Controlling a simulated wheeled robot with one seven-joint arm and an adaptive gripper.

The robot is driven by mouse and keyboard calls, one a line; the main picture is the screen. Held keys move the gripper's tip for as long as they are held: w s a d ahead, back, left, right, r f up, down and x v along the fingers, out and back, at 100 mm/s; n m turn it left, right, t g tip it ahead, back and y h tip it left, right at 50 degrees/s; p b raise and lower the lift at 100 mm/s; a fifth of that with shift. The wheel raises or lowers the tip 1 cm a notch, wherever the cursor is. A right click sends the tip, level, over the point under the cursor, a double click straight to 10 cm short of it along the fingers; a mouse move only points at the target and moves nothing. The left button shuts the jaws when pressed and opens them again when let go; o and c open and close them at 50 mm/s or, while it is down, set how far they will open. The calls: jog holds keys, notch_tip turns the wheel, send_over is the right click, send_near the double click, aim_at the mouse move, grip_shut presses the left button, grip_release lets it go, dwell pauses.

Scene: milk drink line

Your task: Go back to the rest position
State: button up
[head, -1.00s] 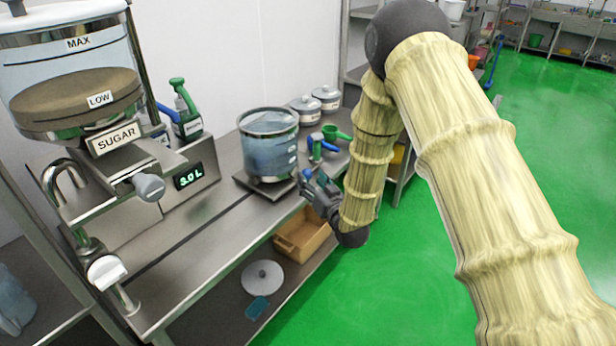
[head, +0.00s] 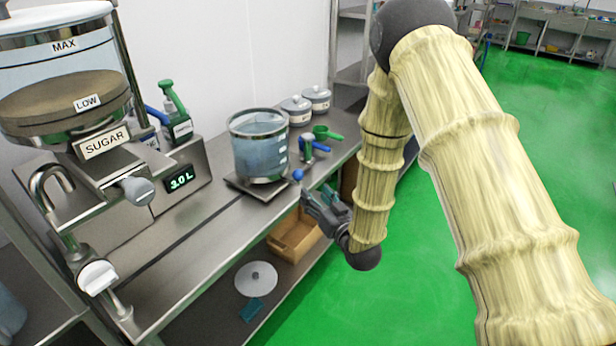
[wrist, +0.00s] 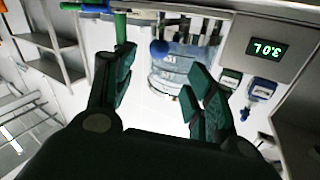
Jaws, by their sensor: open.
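My gripper (head: 318,202) is at the right side of the steel bench in the head view, in front of the clear measuring vessel and apart from it. In the wrist view its dark green fingers (wrist: 160,85) are spread, with nothing between them. The clear vessel (head: 259,150) with a steel rim stands upright on a dark scale plate (head: 262,187). It also shows beyond the fingers in the wrist view (wrist: 178,68).
A sugar dispenser (head: 66,105) and a display reading 3.0 L (head: 181,180) stand at left. Green and blue handled tools (head: 318,143) and two lidded pots (head: 296,109) are behind the vessel. A cardboard-coloured box (head: 293,237) sits on the lower shelf (head: 203,318). Green floor (head: 400,290) is open at right.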

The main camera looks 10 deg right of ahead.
jog(key=shift+f, duration=0.1)
jog(key=s+d+f+m+g+h, duration=0.1)
jog(key=s+d+f+g+h, duration=0.2)
jog(key=s+f, duration=0.8)
jog(key=s+d+f+g+h, duration=0.1)
jog(key=s+d+f+g, duration=0.1)
jog(key=s+f+g, duration=0.65)
jog(key=s+d+f+g, duration=0.1)
jog(key=s+f, duration=0.2)
jog(key=s, duration=0.6)
jog(key=s+d+f+g+h, duration=0.1)
jog(key=s+f, duration=0.3)
jog(key=s, duration=0.5)
jog(key=s+d+f+m+g, duration=0.1)
jog(key=s+f+g, duration=0.2)
jog(key=s, duration=0.6)
jog(key=shift+d+f+h, duration=0.25)
jog(key=shift+f+h, duration=0.1)
jog(key=shift+h, duration=0.05)
jog(key=shift+g, duration=0.25)
